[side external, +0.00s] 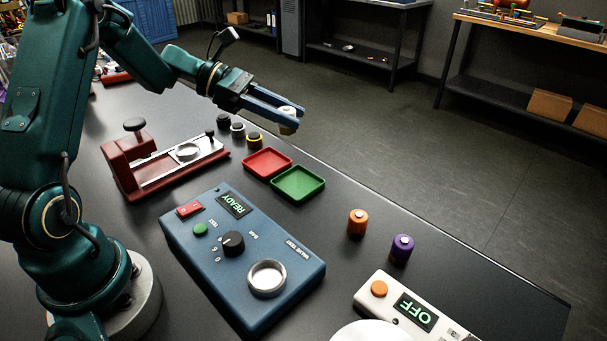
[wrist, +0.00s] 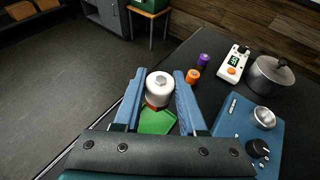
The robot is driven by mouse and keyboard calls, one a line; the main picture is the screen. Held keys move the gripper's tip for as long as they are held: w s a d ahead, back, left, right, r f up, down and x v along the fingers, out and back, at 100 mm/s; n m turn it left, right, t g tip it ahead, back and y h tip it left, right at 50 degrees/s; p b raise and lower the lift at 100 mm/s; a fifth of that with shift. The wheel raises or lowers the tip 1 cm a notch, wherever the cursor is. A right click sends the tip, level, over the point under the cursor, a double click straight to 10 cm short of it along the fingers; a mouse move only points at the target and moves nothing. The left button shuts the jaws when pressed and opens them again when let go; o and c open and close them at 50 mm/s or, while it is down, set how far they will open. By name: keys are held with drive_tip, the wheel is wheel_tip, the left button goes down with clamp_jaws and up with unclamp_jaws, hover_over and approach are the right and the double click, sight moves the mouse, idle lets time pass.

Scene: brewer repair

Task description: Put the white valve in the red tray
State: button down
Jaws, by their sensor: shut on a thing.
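My gripper (side external: 286,117) is shut on the white valve (side external: 288,111) and holds it in the air, above and a little beyond the red tray (side external: 267,150). In the wrist view the white valve (wrist: 160,86) sits upright between the two blue fingers of my gripper (wrist: 159,88). The red tray looks empty and lies flat on the dark table.
A green tray (side external: 298,183) adjoins the red one. Orange (side external: 357,223) and purple (side external: 401,249) valves stand to the right. A blue tester box (side external: 240,255) and a red fixture (side external: 130,165) are nearby.

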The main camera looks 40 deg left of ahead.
drive_tip(key=w+a+f+n+t+y, duration=0.25)
drive_tip(key=a+n+t+y, duration=0.2)
drive_tip(key=a, duration=0.35)
drive_tip(key=n, duration=0.2)
hover_over(267, 165)
drive_tip(key=shift+y, duration=0.45)
wheel_tip(267, 165, down, 5)
drive_tip(key=shift+f, duration=0.1)
drive_tip(key=shift+m, duration=0.25)
drive_tip(key=shift+f, duration=2.5)
drive_tip(key=shift+f, duration=0.1)
drive_tip(key=shift+c, duration=2.4)
unclamp_jaws()
